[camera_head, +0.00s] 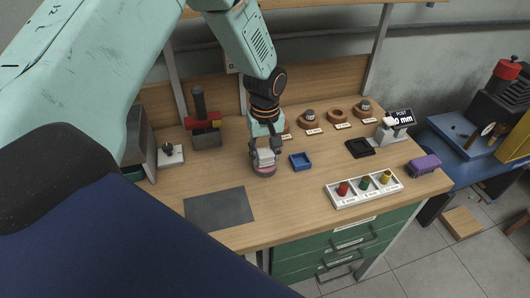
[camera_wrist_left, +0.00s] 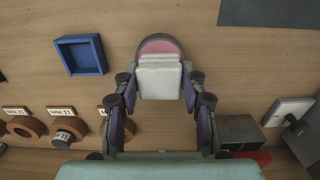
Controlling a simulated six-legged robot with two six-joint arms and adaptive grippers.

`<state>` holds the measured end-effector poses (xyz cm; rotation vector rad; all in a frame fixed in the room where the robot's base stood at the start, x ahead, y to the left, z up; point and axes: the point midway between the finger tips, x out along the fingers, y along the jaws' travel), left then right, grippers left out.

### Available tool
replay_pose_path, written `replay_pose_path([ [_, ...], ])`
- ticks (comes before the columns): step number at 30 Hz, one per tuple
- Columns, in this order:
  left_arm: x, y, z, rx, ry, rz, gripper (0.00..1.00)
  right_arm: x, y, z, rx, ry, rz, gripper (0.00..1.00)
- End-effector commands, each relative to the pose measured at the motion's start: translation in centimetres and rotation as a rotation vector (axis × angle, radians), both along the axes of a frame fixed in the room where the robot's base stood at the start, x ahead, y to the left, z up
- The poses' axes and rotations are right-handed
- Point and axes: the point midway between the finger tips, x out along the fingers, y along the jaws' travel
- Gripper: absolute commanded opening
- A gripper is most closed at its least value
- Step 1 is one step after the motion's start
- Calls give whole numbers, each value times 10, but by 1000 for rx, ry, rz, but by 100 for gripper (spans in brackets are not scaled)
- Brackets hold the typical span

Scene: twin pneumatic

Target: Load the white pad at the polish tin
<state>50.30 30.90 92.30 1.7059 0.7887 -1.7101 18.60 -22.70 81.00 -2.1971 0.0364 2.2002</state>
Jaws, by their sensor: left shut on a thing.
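My left gripper (camera_head: 264,146) points down over the workbench and is shut on the white pad (camera_head: 266,157). The pad also shows between the fingers in the left wrist view (camera_wrist_left: 159,80). The polish tin (camera_head: 263,171) is a low round tin with pink contents, directly under the pad. In the left wrist view its pink surface (camera_wrist_left: 160,46) shows past the pad's edge, and the rest is hidden by the pad. I cannot tell whether the pad touches the polish. My right gripper is not in view.
A blue square tray (camera_head: 300,161) sits just right of the tin. A dark mat (camera_head: 219,208) lies at the front left. A white rack with coloured knobs (camera_head: 364,188), a purple brush (camera_head: 424,165) and a gauge (camera_head: 393,124) stand to the right. Round wooden holders line the back.

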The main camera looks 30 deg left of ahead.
Motion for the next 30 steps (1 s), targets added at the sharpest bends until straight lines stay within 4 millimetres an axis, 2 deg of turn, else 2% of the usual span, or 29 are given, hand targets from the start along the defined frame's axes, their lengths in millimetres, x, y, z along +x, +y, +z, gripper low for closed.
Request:
replay_pose_path([
  [30, 0, 0, -11, 1, -1, 0, 16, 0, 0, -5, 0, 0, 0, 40],
])
